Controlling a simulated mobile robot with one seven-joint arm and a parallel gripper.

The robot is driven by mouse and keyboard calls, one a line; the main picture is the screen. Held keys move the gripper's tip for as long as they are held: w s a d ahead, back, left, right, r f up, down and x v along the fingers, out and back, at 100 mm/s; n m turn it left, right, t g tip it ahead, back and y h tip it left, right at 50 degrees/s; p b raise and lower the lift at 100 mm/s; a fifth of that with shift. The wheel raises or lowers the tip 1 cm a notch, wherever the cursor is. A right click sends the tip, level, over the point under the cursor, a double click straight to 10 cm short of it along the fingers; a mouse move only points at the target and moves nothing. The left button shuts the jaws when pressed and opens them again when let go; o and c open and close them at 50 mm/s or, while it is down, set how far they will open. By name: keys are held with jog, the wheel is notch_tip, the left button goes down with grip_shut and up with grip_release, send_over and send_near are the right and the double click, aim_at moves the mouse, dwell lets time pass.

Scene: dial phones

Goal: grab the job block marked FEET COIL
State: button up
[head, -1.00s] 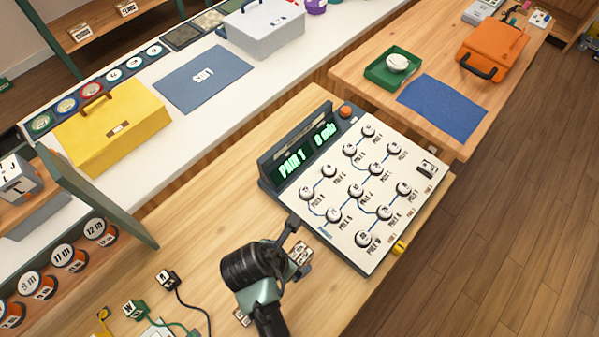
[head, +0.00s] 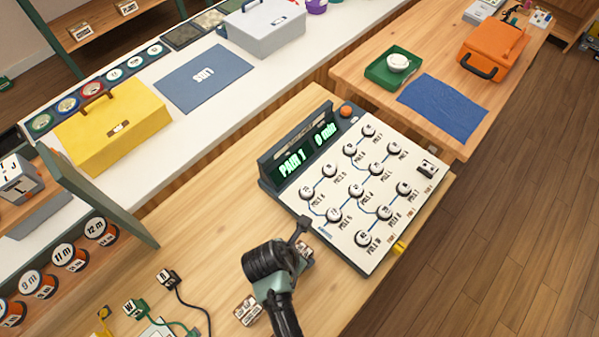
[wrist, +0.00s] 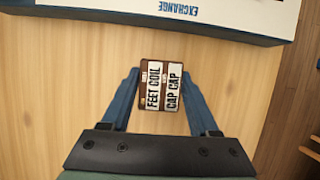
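The job block marked FEET COIL (wrist: 153,85) shows in the wrist view as a small brown block with white labels; a second label on it reads CAP CAP. It lies on the wooden table between the two blue fingers of my gripper (wrist: 161,78). The fingers stand open on either side of it with narrow gaps. In the head view my gripper (head: 299,240) is low over the table by the front left edge of the dial panel (head: 325,240). The block is mostly hidden behind it there.
Another labelled block (head: 248,310) lies to the left of my gripper. Small blocks with cables (head: 168,278) are further left. The panel marked EXCHANGE (wrist: 170,14) borders the wrist view's top. The wood between the gripper and the shelf of jars (head: 70,257) is largely clear.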

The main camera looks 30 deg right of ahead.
grip_shut()
jog(key=shift+r, duration=0.15)
